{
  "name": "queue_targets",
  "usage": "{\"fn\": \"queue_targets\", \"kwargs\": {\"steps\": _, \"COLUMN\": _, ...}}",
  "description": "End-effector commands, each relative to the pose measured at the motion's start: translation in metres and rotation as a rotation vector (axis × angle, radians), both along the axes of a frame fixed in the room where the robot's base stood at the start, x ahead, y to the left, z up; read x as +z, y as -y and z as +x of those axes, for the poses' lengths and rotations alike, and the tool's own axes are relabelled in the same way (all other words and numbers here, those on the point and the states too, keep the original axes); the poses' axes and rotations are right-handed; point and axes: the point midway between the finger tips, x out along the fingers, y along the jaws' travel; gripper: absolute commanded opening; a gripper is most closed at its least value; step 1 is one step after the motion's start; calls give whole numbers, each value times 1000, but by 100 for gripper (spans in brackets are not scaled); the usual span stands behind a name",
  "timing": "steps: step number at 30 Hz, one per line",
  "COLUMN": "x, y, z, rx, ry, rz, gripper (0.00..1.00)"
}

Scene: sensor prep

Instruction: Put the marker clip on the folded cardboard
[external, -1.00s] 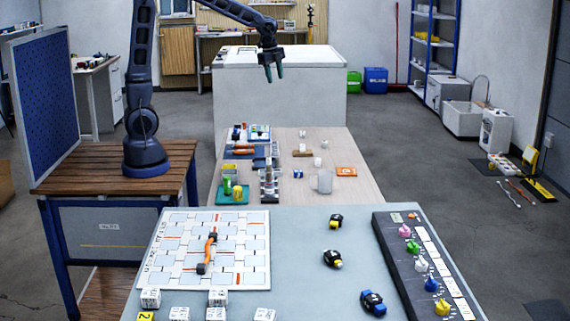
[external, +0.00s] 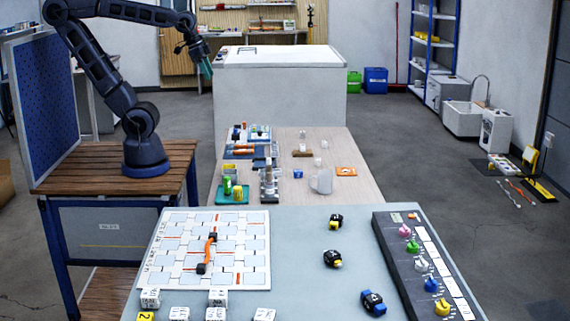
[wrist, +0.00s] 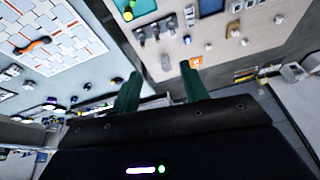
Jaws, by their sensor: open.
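My gripper (external: 207,70) is open and empty, raised high at the left, far above the tables. In the wrist view its two green fingers (wrist: 161,90) stand apart with nothing between them. I cannot tell for sure which item is the marker clip. Small black clip-like pieces lie on the grey table: one with yellow (external: 336,221), another (external: 332,259) and a blue-black one (external: 373,303). The folded cardboard is also not certain; a small flat brown piece (external: 302,154) lies on the wooden table, and an orange square card (external: 346,171) lies nearer.
A grid board (external: 175,250) with an orange-black strip (external: 207,254) lies on the grey table, white cubes (external: 217,297) before it. A dark knob panel (external: 400,255) is at right. A mug (external: 321,181) and trays (external: 232,195) stand on the wooden table. A large white box (external: 280,90) stands behind.

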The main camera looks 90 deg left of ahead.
Motion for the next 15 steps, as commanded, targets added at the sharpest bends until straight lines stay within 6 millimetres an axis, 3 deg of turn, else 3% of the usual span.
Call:
{"fn": "queue_targets", "kwargs": {"steps": 6, "x": -9, "y": 9, "z": -31, "rx": 78, "ry": 27, "rz": -54, "gripper": 44}}
{"fn": "queue_targets", "kwargs": {"steps": 15, "x": -11, "y": 10, "z": -36, "rx": 96, "ry": 29, "rz": -64, "gripper": 44}}
